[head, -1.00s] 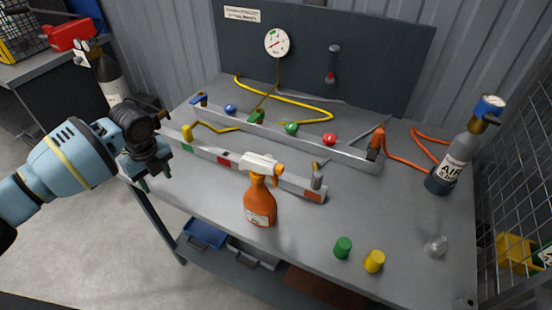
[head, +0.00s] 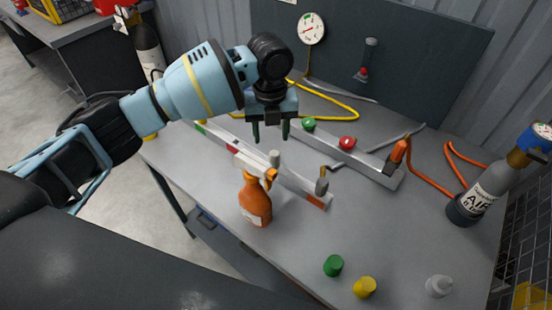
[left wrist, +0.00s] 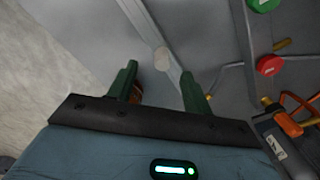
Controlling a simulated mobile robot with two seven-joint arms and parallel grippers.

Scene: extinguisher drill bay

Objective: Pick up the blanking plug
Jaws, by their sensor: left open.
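A small pale grey cylinder (head: 273,158), which looks like a plug, stands upright at the slim rail (head: 300,184), just behind the spray bottle. In the left wrist view a pale round top (left wrist: 162,60) shows on the rail, ahead of and between the fingers. A green plug (head: 333,265), a yellow plug (head: 365,287) and a clear or whitish piece (head: 439,286) stand at the bench's front right. No label tells which is the blanking plug. My left gripper (head: 270,138) is open and empty, pointing down above the grey cylinder, apart from it. My right gripper is not seen.
An orange spray bottle (head: 256,203) stands close in front of the left gripper. Green (head: 309,124) and red (head: 347,142) knobs sit on the rear rail. An air cylinder (head: 482,192) with an orange hose stands at the right. The front middle of the bench (head: 285,245) is clear.

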